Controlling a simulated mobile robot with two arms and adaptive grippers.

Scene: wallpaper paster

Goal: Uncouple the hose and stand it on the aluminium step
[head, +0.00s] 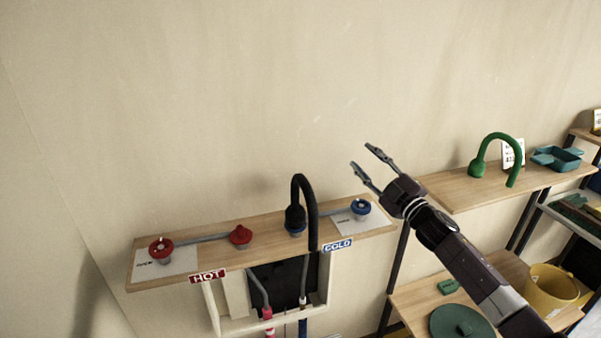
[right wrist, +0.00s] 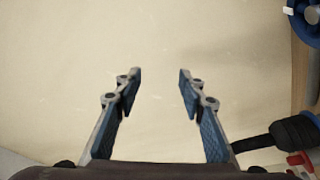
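A black curved hose (head: 311,205) stands on the wooden shelf with the HOT and COLD labels, its thick end on a blue fitting (head: 296,230) and its free end hanging over the front edge. A black shape low in the right wrist view (right wrist: 295,131) looks like part of it. A green curved hose (head: 483,153) stands on the right-hand shelf. My right gripper (head: 361,156) is open and empty, above and right of the black hose; its open fingers also show in the right wrist view (right wrist: 158,78). My left gripper is out of view. I cannot make out an aluminium step.
A red valve (head: 161,248), a red cap (head: 240,235) and a blue valve (head: 360,208) are on the shelf (head: 205,225). A teal tray (head: 556,157) sits at the right. A yellow bucket (head: 550,290) and green lid (head: 460,322) are lower right.

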